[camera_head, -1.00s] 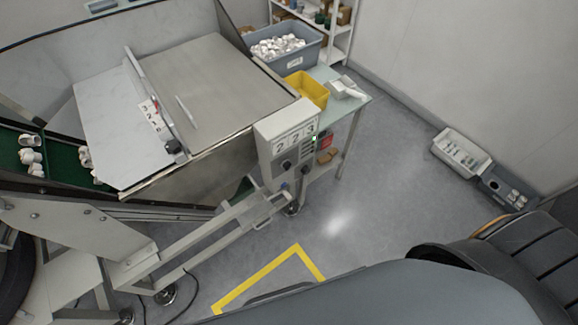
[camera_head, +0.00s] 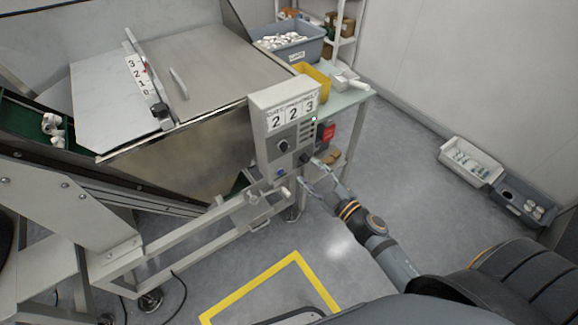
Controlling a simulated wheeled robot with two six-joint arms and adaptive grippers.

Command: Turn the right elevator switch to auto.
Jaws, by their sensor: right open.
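The grey control box (camera_head: 262,135) stands at the corner of the hopper machine, its panel facing me with several number cards on top. A dark rotary switch (camera_head: 282,145) is on the left of its panel. A second dark switch (camera_head: 305,158) is lower on the right; I cannot read its label or setting. My right gripper (camera_head: 308,174) is open and empty, just in front of and below this right switch. I cannot tell whether it touches the panel. My left gripper is out of view.
A blue knob (camera_head: 281,172) sits low on the box. The machine's frame rail (camera_head: 185,232) runs left below it. A side table (camera_head: 345,97) with a yellow bin (camera_head: 316,78) stands behind. The floor inside the yellow line (camera_head: 255,283) is mostly clear.

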